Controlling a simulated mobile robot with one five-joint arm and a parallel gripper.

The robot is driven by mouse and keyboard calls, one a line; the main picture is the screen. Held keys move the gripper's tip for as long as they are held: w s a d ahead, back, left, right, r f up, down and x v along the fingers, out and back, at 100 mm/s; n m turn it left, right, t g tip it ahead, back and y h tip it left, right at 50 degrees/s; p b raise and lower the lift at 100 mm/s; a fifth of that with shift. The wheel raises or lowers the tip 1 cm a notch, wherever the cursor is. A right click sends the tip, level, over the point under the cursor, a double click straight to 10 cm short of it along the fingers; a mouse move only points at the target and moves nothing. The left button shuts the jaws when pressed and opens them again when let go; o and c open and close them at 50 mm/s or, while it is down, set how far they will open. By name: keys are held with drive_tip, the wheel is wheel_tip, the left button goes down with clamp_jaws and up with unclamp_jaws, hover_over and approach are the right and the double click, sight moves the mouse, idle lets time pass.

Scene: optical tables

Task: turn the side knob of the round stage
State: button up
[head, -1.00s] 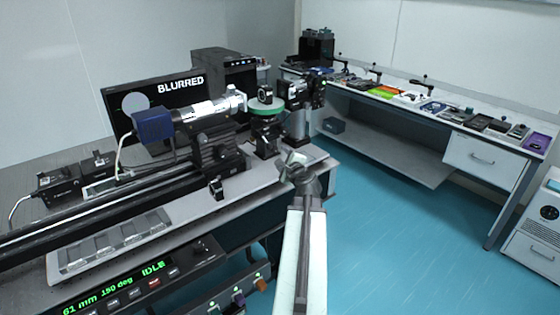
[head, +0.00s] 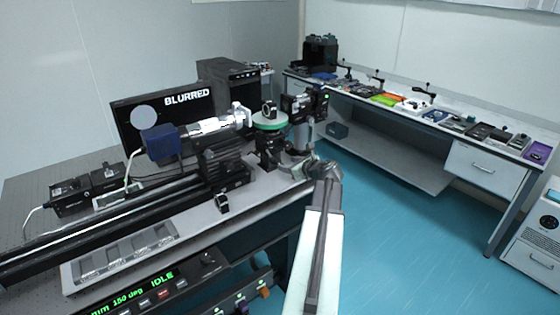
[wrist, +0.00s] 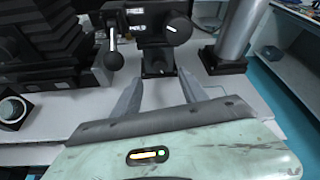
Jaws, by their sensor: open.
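The round stage (head: 268,126) has a green rim and stands on a dark post near the bench's right end in the head view. In the wrist view, a dark block marked FREE and HOLD carries a round side knob (wrist: 178,29) with a white mark and, at its left, a ball-ended lever (wrist: 112,52). My gripper (wrist: 160,76) is open, its two fingers apart with nothing between them. They lie below the knob in that picture, and I see no contact. In the head view, my gripper (head: 306,166) is at the bench's right end, its fingers hard to make out.
A metal post (wrist: 234,35) on a dark base stands right of the fingers. A lens tube with a blue camera (head: 164,144) is left of the stage. The monitor (head: 160,110) reads BLURRED and the front panel reads IDLE. Open blue floor (head: 400,240) lies right.

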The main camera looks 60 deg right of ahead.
sight(279, 162)
drive_tip(key=b+x, duration=0.2)
drive_tip(key=x, duration=0.5)
drive_tip(key=shift+w+d+f+b, duration=0.1)
drive_tip(key=shift+w+b, duration=0.1)
drive_tip(key=shift+b, duration=0.1)
clamp_jaws()
drive_tip(key=shift+s, duration=0.1)
drive_tip(key=shift+n+h, duration=0.3)
